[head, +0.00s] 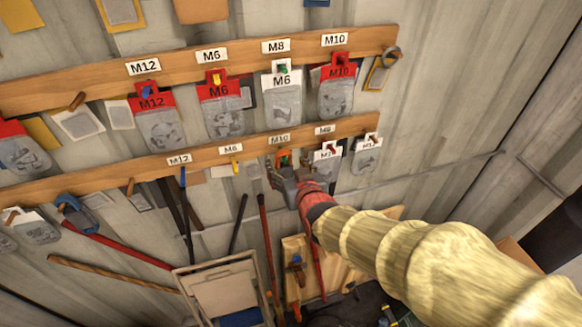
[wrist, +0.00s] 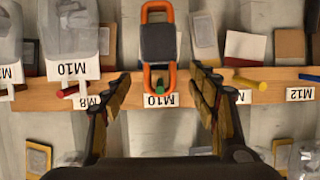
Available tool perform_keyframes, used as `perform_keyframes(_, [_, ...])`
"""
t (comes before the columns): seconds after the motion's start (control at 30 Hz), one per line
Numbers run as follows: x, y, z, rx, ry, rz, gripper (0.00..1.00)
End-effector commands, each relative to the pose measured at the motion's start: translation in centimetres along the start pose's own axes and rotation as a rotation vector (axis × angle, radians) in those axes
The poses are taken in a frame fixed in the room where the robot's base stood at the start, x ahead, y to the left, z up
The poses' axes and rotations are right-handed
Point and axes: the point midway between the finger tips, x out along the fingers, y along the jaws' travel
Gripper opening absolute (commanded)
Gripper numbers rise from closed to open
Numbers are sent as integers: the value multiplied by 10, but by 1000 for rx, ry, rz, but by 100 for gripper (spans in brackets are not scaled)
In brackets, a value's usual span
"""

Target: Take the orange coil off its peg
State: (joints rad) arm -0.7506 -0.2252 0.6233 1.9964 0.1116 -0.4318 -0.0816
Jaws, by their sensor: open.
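The orange coil (head: 284,158) hangs on the lower rail under an M10 label. In the wrist view, which is upside down, the coil (wrist: 158,43) is a long orange loop with a dark band around its middle. Its green peg (wrist: 159,86) shows inside the loop's end, by the rail. My gripper (head: 288,176) is at the lower rail in the head view and hides part of the coil. In the wrist view my gripper (wrist: 160,92) is open, with one finger on each side of the loop's peg end and a visible gap on both sides.
The wooden rail (wrist: 275,92) carries a yellow peg (wrist: 249,83) and a red peg (wrist: 68,91) on either side. Bagged parts with an M10 card (wrist: 72,68) hang close by. An upper rail (head: 110,75) with more bags runs above. Long tools and a folding chair (head: 222,290) stand below.

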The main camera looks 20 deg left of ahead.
Motion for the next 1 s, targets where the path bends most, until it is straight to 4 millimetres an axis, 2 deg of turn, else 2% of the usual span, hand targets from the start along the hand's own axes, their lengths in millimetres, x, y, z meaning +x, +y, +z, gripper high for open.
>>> perform_keyframes(0.2, [28,0,-1,-1,-1,0,59])
perform_keyframes(0.4, [41,0,-1,-1,1,0,59])
perform_keyframes(0.73, [43,0,-1,0,1,0,58])
perform_keyframes(1.0, [43,0,-1,0,1,0,43])
